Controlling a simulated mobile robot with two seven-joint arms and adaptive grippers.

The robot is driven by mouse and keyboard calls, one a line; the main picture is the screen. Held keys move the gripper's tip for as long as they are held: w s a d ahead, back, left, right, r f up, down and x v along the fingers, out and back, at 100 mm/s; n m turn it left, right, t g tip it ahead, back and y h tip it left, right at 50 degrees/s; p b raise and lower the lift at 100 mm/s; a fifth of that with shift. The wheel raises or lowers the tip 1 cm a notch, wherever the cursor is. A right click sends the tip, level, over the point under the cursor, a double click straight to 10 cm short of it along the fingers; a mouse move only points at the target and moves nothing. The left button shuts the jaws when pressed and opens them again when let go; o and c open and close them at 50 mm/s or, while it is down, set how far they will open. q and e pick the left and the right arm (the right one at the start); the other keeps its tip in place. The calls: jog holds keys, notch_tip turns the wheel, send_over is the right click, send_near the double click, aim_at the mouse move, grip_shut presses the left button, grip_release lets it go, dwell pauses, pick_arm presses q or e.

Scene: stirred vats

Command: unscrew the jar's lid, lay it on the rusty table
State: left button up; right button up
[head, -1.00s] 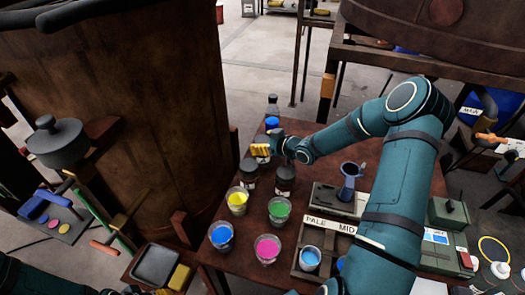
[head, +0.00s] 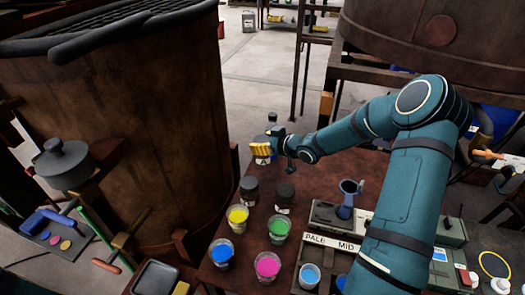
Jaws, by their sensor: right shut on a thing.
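The jar (head: 263,160) stands near the far left edge of the rust-brown table (head: 322,182). Only its lower part with a pale label shows. My right gripper (head: 263,147) reaches in from the right, its yellow fingers at the top of this jar. It is shut on the lid, which the fingers mostly hide. I cannot tell whether the lid is turned or loose. My left gripper is not in view.
Two dark-topped jars (head: 249,187) (head: 285,194) and several cups of coloured paint stand nearer. A blue beaker (head: 348,198) is to the right. A large rusty vat (head: 130,130) rises at left. The table's middle is bare.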

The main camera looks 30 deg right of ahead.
notch_tip(320, 180, up, 2)
jog(key=o, duration=0.6)
jog(key=c, duration=0.6)
jog(key=shift+c, duration=0.2)
